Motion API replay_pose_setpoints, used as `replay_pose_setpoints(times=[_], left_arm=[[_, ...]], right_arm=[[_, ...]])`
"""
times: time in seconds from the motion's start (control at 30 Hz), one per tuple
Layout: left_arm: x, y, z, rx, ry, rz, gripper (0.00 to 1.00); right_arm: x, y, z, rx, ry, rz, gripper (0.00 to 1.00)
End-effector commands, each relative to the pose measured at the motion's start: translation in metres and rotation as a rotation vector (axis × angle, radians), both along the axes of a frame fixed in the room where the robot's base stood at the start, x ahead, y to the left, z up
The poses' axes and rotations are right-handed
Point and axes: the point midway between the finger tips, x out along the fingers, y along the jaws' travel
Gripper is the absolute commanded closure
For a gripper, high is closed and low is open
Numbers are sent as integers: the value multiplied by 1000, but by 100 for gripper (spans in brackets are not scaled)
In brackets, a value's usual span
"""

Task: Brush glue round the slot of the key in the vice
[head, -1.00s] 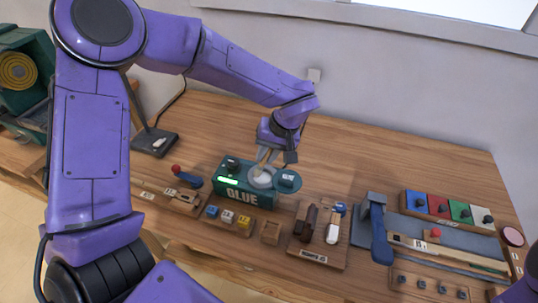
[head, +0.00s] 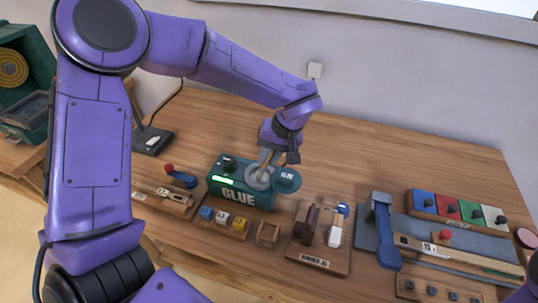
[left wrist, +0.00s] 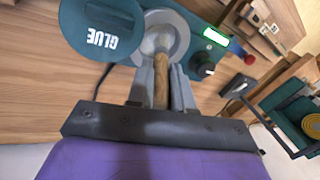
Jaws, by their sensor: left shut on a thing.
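My left gripper (head: 266,162) is shut on a brush with a wooden handle (left wrist: 161,80). The brush points down into the round pale opening of the teal glue pot (head: 236,195), and its tip is in the pot in the left wrist view (left wrist: 157,42). A wooden vice (head: 175,204) with a red knob and blue lever stands left of the pot, with what looks like a pale key in it. My arm hides part of it, and the slot cannot be made out. It also shows in the left wrist view (left wrist: 262,22). My right gripper is out of view.
The pot's round teal lid (head: 287,181) stands open on its right. Small coloured blocks (head: 222,216), a wooden rack (head: 318,240) and a blue-armed jig (head: 384,232) with a numbered wooden piece line the front.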

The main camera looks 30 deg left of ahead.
Motion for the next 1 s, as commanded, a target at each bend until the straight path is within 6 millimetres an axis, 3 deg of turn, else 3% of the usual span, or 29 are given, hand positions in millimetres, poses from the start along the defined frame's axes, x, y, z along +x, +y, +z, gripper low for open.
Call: replay_pose_setpoints(times=[1.0], left_arm=[[0,0,-12,0,0,-1,100]], right_arm=[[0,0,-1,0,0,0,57]])
